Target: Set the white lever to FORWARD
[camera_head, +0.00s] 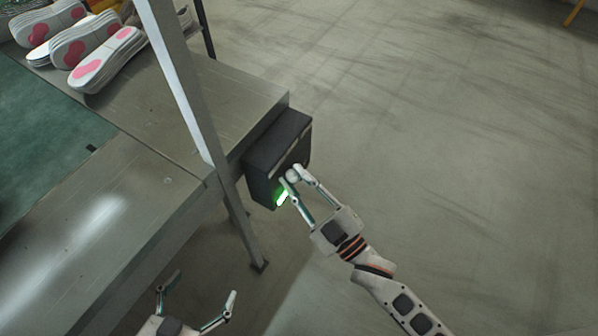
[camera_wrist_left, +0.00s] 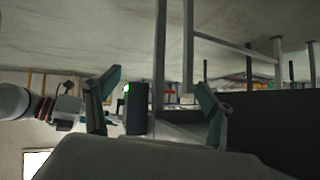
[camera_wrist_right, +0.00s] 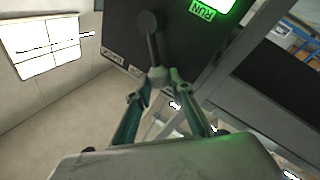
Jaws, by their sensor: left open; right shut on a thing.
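The white lever's round knob (camera_head: 292,175) is at the front of a dark control box (camera_head: 279,145) on the conveyor's end. In the right wrist view the lever (camera_wrist_right: 154,48) runs from its pivot on the dark panel to the knob. My right gripper (camera_head: 296,175) is shut on this knob; its fingertips (camera_wrist_right: 162,82) close around it. White labels (camera_wrist_right: 114,60) lie along the panel edge near the knob; I cannot read them surely. A green RUN light (camera_wrist_right: 203,11) is lit. My left gripper (camera_head: 198,288) is open and empty, low beside the conveyor.
A metal post (camera_head: 185,85) stands between the left gripper and the box. The floor right of the box is clear.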

